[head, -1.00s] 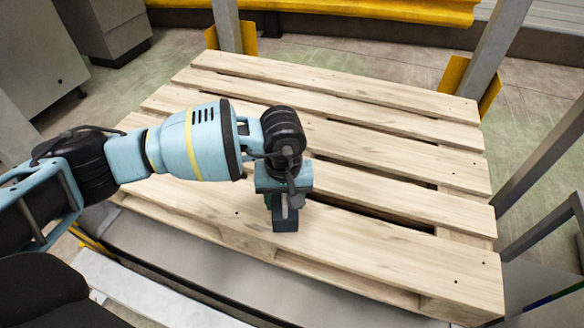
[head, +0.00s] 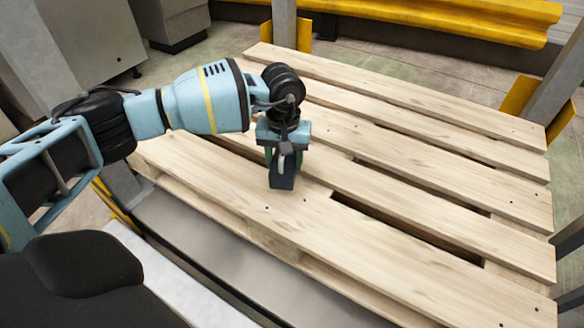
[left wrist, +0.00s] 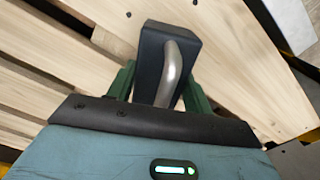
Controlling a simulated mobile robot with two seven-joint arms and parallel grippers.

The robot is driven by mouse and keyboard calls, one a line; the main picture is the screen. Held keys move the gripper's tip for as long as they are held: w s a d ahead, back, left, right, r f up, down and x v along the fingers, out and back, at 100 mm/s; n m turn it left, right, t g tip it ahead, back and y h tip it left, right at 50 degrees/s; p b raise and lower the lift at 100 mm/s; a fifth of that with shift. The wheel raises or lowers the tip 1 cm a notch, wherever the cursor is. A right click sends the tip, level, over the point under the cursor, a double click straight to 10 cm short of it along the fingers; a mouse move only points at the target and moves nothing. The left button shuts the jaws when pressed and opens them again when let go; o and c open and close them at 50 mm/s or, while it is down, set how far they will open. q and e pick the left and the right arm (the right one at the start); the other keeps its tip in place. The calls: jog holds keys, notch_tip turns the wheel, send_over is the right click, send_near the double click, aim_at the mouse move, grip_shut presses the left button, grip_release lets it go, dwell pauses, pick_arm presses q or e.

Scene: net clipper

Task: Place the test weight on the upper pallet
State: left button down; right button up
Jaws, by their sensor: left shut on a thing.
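The test weight (head: 283,180) is a dark block with a metal handle. My left gripper (head: 284,150) is shut on it from above, over the near left part of the pallet. The weight also shows in the left wrist view (left wrist: 152,62), with its curved silver handle between the green fingers of the left gripper (left wrist: 160,88). The upper pallet (head: 410,245) is pale slatted wood under the weight. I cannot tell whether the weight's underside touches the slats. My right gripper is not in view.
The pallet slats around the weight are bare, with long gaps between them. Grey posts stand at the far corners, one at the back (head: 284,22). A yellow guard rail (head: 450,15) runs behind. A grey ledge (head: 210,245) lies along the near side.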

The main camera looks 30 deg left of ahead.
aim_at(285, 168)
pick_arm(q)
jog(key=shift+w+r, duration=0.15)
jog(key=shift+r, duration=0.1)
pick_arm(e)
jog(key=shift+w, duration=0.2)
pick_arm(q)
jog(key=shift+f, duration=0.1)
notch_tip(285, 168, down, 2)
jog(key=shift+f+b, duration=0.2)
jog(key=shift+b, duration=0.4)
jog(key=shift+f, duration=0.55)
jog(key=shift+r, duration=0.1)
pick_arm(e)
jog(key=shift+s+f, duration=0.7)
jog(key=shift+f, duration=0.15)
